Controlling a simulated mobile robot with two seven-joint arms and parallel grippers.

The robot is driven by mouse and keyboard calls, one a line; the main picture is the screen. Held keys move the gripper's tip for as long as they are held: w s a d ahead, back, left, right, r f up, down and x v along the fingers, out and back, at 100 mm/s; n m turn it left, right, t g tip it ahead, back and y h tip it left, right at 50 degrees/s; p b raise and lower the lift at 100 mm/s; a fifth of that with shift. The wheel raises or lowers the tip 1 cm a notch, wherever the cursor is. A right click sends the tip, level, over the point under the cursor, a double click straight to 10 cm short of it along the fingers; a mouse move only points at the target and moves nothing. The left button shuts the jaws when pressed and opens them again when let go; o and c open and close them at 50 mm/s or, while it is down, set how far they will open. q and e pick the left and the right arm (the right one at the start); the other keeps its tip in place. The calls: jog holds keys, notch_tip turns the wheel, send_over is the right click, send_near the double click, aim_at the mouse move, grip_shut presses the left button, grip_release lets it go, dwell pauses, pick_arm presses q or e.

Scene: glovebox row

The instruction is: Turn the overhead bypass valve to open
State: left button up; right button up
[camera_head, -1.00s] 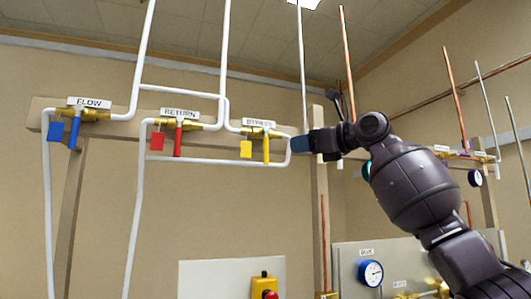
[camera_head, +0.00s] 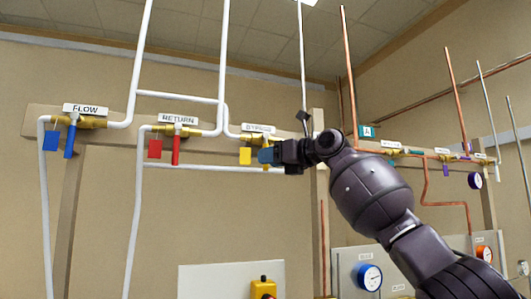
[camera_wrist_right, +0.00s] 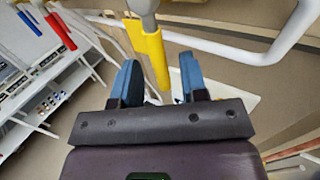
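The bypass valve (camera_head: 256,137) is a brass body under a BYPASS label on the overhead rail, in the middle of the head view. Its yellow lever (camera_wrist_right: 152,50) hangs down and is partly hidden in the head view by my right fingertips. My right gripper (camera_head: 268,156) reaches it from the right. In the right wrist view the blue fingers (camera_wrist_right: 160,82) are open, one on each side of the lever's lower end. The left finger looks very near the lever; whether it touches, I cannot tell. My left gripper is not in view.
A yellow tag (camera_head: 245,156) hangs just left of the lever. The return valve's red lever (camera_head: 176,151) and the flow valve's blue lever (camera_head: 69,141) hang farther left. White pipes (camera_head: 215,168) run around and below the valves. A copper pipe (camera_head: 349,75) rises to the right.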

jog(key=shift+p+x, duration=0.3)
jog(key=shift+x, duration=0.65)
grip_shut()
